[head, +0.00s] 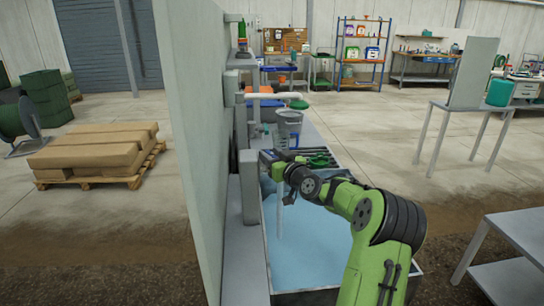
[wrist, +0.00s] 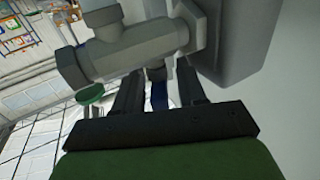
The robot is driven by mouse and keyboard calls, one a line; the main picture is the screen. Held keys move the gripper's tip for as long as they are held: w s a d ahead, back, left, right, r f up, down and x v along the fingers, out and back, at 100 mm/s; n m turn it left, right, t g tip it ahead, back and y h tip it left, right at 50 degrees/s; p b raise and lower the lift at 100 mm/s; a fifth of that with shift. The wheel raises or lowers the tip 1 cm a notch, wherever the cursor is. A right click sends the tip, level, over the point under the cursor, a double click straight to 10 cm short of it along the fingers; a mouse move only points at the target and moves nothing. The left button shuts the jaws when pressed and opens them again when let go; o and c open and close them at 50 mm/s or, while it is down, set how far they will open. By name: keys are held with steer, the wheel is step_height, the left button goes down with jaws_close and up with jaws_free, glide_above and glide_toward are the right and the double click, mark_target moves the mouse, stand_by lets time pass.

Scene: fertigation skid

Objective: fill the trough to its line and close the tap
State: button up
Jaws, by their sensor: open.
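The trough (head: 266,262) stands along the pale wall panel and holds light-blue water (head: 315,245). I cannot make out its fill line. A pale vertical stream or pipe (head: 280,215) runs down to the water below my gripper. My gripper (head: 271,160) is at the wall side above the trough. In the wrist view, a grey tap body (wrist: 135,48) fills the top, close beyond my open gripper (wrist: 157,88). A narrow blue part (wrist: 158,95), perhaps the tap's lever, shows between the fingers. I cannot tell whether they touch it.
The tall wall panel (head: 195,150) bounds the left side. A clear jug (head: 288,130) stands beyond my gripper. A white pipe (head: 272,95) reaches out near a green disc (head: 299,104). A grey table (head: 510,235) is at right; the floor between is clear.

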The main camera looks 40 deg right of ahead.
jaws_close()
steer(key=shift+a+f+m+h+b, duration=0.1)
steer(key=shift+m+h+b, duration=0.2)
steer(key=shift+h+b, duration=0.25)
steer(key=m+g+h, duration=0.1)
steer(key=m+h, duration=0.1)
steer(key=h, duration=0.1)
steer(key=shift+w+a+b, duration=0.1)
steer(key=shift+a+b, duration=0.05)
steer(key=shift+b, duration=0.25)
steer(key=shift+m+g+h, duration=0.6)
steer(key=shift+m+h, duration=0.2)
steer(key=shift+h, duration=0.25)
steer(key=shift+d+m+g+h, duration=0.2)
steer(key=shift+m+g+h, duration=0.45)
steer(key=shift+h, duration=0.25)
jaws_free()
